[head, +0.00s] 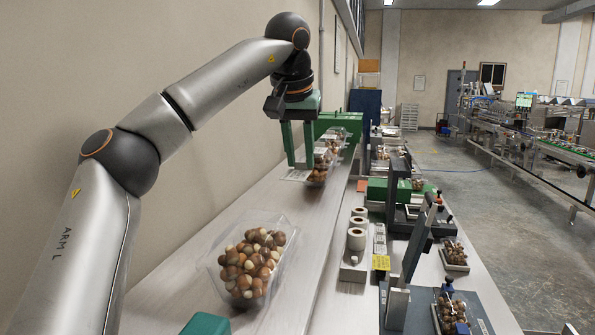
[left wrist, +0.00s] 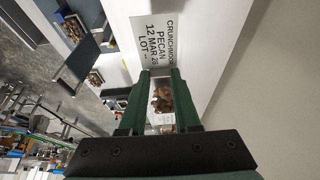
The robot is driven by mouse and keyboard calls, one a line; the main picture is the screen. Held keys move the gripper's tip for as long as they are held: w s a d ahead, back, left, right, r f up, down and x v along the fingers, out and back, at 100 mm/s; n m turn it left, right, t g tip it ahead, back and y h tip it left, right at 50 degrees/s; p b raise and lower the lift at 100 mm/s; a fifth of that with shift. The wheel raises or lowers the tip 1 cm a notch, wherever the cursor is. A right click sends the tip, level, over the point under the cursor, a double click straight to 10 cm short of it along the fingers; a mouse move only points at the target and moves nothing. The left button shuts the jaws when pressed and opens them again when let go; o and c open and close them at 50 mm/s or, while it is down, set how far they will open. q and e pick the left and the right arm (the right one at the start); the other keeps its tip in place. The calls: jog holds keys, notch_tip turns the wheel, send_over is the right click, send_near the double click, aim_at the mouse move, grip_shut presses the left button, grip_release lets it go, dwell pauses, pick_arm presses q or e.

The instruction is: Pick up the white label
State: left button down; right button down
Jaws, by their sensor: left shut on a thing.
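The white label (left wrist: 155,38) shows in the left wrist view just beyond my fingertips, printed in black with "CRUNCHMOOR PECAN 12 MAR" and more text. My left gripper (left wrist: 161,72) is shut on its near edge. In the head view, my left gripper (head: 303,165) points down over the far part of the left bench, and the label (head: 293,176) shows as a pale sheet at its fingertips. A clear clamshell tray with brown nuts (head: 319,174) is just behind the fingers.
A large clear clamshell tray of nuts (head: 222,251) stands open on the near bench. Label rolls (head: 356,238) and a yellow note (head: 381,262) sit to its right. A green frame (head: 342,121) stands beyond my left gripper. The bench between is bare.

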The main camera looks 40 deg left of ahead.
aim_at(300, 169)
pick_arm(q)
jog(key=shift+r, duration=0.15)
notch_tip(300, 169, up, 10)
jog(key=p, duration=0.2)
jog(key=shift+p, duration=0.35)
